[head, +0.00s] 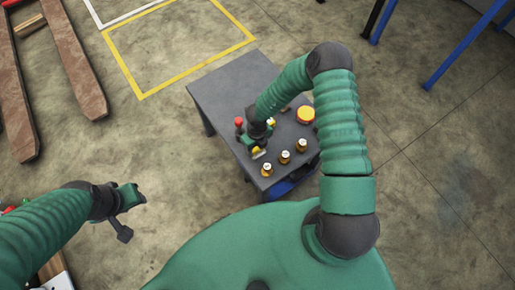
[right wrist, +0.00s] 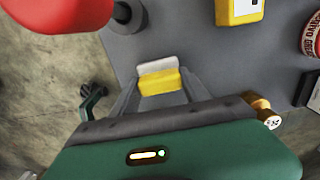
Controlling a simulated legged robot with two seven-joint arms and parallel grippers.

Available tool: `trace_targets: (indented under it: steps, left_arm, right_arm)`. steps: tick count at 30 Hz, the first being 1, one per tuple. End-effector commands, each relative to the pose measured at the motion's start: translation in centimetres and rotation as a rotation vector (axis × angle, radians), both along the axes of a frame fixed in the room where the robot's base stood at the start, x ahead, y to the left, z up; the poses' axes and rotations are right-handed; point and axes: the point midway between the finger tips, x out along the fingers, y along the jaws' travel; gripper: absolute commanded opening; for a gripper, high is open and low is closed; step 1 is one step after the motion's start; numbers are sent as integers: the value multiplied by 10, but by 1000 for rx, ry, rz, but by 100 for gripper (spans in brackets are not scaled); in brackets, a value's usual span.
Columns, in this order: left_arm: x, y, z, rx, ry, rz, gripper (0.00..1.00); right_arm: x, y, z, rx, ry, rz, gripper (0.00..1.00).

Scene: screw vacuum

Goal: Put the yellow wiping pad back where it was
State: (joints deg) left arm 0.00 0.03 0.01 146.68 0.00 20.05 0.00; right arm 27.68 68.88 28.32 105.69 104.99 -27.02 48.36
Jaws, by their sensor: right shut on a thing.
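The yellow wiping pad (right wrist: 160,82), yellow with a pale whitish strip on its far side, is between the fingertips of my right gripper (right wrist: 157,88). My right gripper is shut on it. I cannot tell whether the pad touches the tabletop. My left gripper (head: 130,215) hangs over the floor, away from the table; its finger gap is unclear.
A red knob (head: 239,121) stands close to my right gripper. Small amber bottles (head: 284,156) line the near edge. A yellow box (right wrist: 238,10) and a yellow-topped round tin (head: 306,114) stand farther back. The table's far left part is clear. Pallet forks (head: 75,55) lie at left.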

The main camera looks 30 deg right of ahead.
Motion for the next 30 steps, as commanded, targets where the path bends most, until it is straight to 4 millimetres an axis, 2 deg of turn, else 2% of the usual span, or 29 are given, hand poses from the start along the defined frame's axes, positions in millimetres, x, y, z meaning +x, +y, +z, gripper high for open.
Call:
trace_targets:
  steps: [3,4,9,17,20,30]
  left_arm:
    - [0,0,1,0,-1,0,36]
    - [0,0,1,0,-1,0,36]
    - [0,0,1,0,-1,0,36]
    - [0,0,1,0,-1,0,36]
    - [0,0,6,0,0,0,36]
    - [0,0,40,0,-1,0,36]
  right_arm:
    - [-1,-2,-1,-2,3,0,3]
    - [-1,-2,-1,-4,4,0,58]
    - [-1,-1,-1,-2,3,0,80]
    - [-1,-1,1,-2,2,0,80]
    - [0,-1,12,-2,1,-1,80]
    - [-1,-2,96,-2,1,-1,80]
